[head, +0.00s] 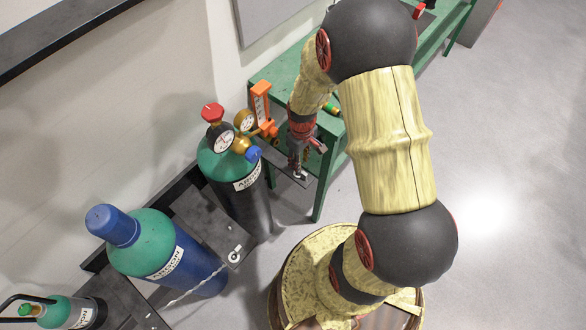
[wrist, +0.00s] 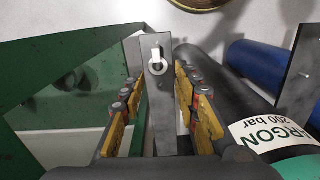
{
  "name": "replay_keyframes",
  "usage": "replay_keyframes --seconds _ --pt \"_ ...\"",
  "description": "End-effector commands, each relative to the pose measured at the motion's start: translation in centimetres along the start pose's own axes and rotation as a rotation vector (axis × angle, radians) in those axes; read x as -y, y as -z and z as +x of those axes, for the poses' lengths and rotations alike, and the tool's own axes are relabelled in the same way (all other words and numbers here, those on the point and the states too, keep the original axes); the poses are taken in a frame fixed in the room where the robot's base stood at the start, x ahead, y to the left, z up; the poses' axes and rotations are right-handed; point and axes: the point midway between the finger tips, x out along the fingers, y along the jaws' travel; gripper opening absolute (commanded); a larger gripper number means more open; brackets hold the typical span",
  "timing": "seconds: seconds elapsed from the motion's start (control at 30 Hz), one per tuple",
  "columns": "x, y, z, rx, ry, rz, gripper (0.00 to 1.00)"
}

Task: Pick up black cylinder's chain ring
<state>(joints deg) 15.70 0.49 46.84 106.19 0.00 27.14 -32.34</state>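The black cylinder (head: 247,205) has a green shoulder and an argon label, and its dark body (wrist: 225,95) lies along the right in the wrist view. A small pale ring (wrist: 157,64) sits at a peg near the end of a dark flat bracket (wrist: 164,115). A pale spot at that bracket's end shows in the head view, beside my gripper (head: 299,163). In the wrist view my gripper (wrist: 157,88) is open, with yellow-and-red finger pads on either side of the bracket. The ring lies ahead between the fingers and is not gripped. No chain is visible at this ring.
A blue cylinder (head: 185,268) with a pale chain (head: 195,288) stands at lower left. Another ring (head: 235,253) is on the bracket near it. Regulators (head: 238,137) top the black cylinder. A green bench (head: 275,78) stands behind my gripper, and a barrel (head: 290,275) below my arm.

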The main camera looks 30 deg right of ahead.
Motion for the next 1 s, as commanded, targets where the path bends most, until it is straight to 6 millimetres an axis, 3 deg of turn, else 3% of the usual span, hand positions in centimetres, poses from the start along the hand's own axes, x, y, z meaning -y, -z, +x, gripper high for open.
replay_keyframes --seconds 0.5,0.8,1.0 --pt "-0.2 -0.1 3.6 -0.008 -0.006 -0.054 0.32" --pt "-0.5 -0.5 7.7 -0.008 -0.005 -0.055 0.32" --pt "-0.6 -0.4 7.9 -0.010 -0.007 -0.054 0.32"
